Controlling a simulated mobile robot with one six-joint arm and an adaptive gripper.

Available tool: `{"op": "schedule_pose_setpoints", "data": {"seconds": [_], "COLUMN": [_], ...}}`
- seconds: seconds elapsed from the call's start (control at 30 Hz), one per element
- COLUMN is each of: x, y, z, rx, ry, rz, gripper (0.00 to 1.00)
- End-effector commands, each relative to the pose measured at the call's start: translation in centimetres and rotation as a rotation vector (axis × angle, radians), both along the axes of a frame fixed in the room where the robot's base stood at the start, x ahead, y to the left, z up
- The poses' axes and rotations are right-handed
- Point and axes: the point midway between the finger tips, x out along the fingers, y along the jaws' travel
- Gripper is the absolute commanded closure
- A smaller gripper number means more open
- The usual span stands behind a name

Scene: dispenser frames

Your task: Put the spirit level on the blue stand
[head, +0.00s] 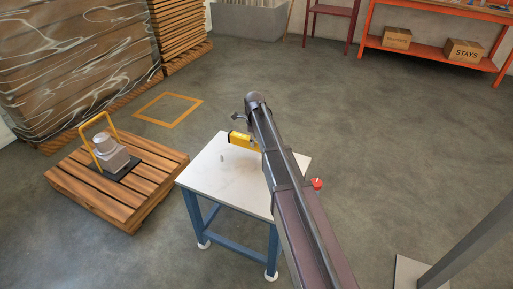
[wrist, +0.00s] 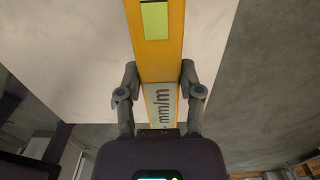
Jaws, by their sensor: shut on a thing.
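The spirit level (head: 240,138) is a yellow bar, seen over the far part of the white-topped blue stand (head: 205,180). In the wrist view the level (wrist: 157,58) shows a green vial window and a pale label reading "mm/m". My gripper (wrist: 160,98) has one finger on each side of the level and is shut on it. The stand's white top (wrist: 70,60) lies behind the level there. I cannot tell whether the level touches the top. In the head view my arm hides the gripper and part of the level.
A small grey piece (head: 222,157) stands on the stand's top, and a red knob (head: 317,183) shows by its right edge. A wooden pallet (head: 110,190) with a grey device (head: 110,154) is to the left. An orange shelf (head: 430,48) with boxes stands back right.

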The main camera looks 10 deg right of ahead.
Motion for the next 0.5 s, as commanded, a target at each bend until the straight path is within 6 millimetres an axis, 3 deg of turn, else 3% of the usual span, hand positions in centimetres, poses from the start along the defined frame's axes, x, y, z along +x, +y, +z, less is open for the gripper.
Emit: {"op": "schedule_pose_setpoints", "data": {"seconds": [0.5], "x": [0.0], "y": [0.0], "z": [-3.6], "rx": [0.000], "ry": [0.000], "rz": [0.000], "gripper": [1.00]}}
